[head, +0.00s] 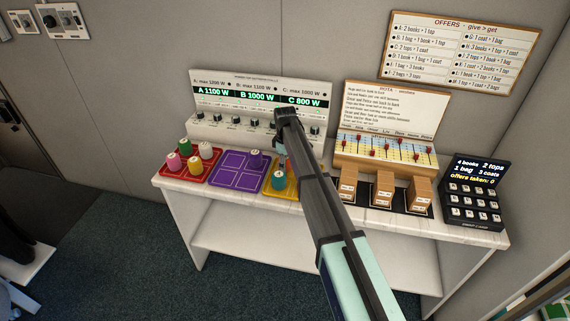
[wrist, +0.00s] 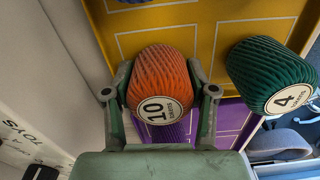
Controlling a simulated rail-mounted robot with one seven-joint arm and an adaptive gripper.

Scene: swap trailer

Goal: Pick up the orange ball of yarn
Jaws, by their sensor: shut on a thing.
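The orange ball of yarn (wrist: 162,72), with a round white label reading 10, is between the two fingers of my gripper (wrist: 160,92) in the wrist view. The fingers press on it from left and right. It overlaps the yellow tray (wrist: 205,12) there; I cannot tell whether it touches the tray. In the head view my arm hides the orange ball and most of my gripper. The yellow tray (head: 268,188) shows beside the arm.
A dark green yarn ball (wrist: 270,75) labelled 4 is close to the right finger. A teal ball (head: 278,182) is on the yellow tray. The red tray (head: 168,179) holds several balls. Small boxes (head: 382,188) stand to the right.

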